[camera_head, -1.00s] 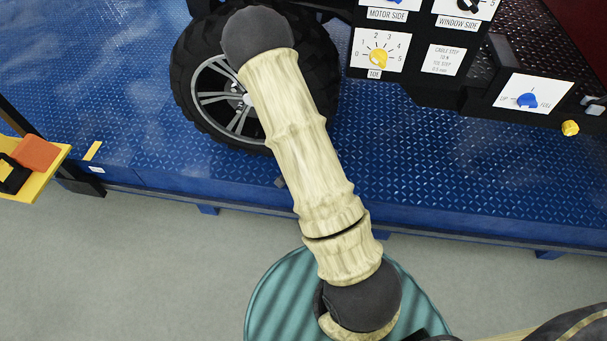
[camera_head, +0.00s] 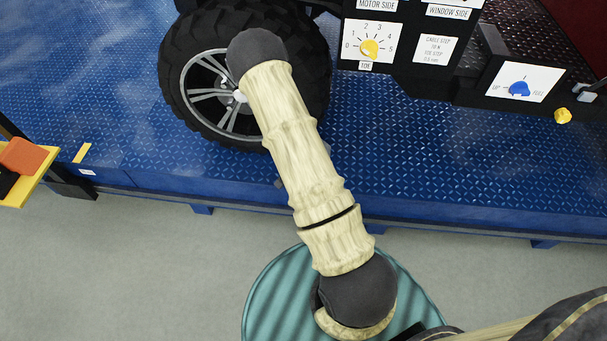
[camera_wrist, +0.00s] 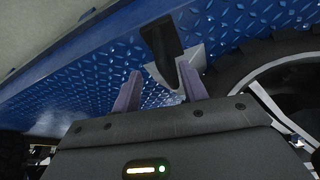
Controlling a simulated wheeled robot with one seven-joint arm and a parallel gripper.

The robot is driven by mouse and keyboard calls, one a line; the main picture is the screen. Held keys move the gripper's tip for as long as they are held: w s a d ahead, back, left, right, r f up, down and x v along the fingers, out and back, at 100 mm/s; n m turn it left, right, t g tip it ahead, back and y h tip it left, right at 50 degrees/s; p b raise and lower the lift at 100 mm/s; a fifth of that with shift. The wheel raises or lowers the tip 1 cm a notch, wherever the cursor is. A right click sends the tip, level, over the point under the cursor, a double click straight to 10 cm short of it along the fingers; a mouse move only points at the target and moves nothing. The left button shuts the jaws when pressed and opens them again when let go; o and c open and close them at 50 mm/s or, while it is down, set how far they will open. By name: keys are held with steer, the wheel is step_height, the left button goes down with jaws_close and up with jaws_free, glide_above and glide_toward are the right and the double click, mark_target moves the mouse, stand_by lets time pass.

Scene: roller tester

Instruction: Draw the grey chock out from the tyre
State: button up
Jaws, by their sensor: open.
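The grey chock (camera_wrist: 194,54) shows in the wrist view as a pale grey wedge with a black handle (camera_wrist: 162,38), on the blue deck close beside the tyre (camera_wrist: 236,72). My gripper (camera_wrist: 158,69) is open, its two fingers pointing toward the chock. The right finger overlaps the wedge in the picture; I cannot tell whether it touches. The handle shows just beyond the fingertips, and nothing is held. In the head view the black tyre (camera_head: 180,92) with its silver-spoked wheel stands on the deck.
The blue tread-plate deck (camera_head: 440,170) has a front edge above the grey floor. A control panel with a yellow knob (camera_head: 369,49) and a blue knob (camera_head: 519,89) stands to the right. A yellow tray (camera_head: 40,182) holding an orange block (camera_head: 24,156) is at left.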

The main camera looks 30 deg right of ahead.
steer(key=b+x, duration=0.1)
steer(key=x, duration=0.8)
steer(key=shift+d+f, duration=0.1)
steer(key=shift+f, duration=0.1)
jaws_close()
steer(key=c, duration=0.8)
jaws_free()
steer(key=shift+w+r, duration=0.1)
jaws_close()
steer(key=shift+r, duration=0.3)
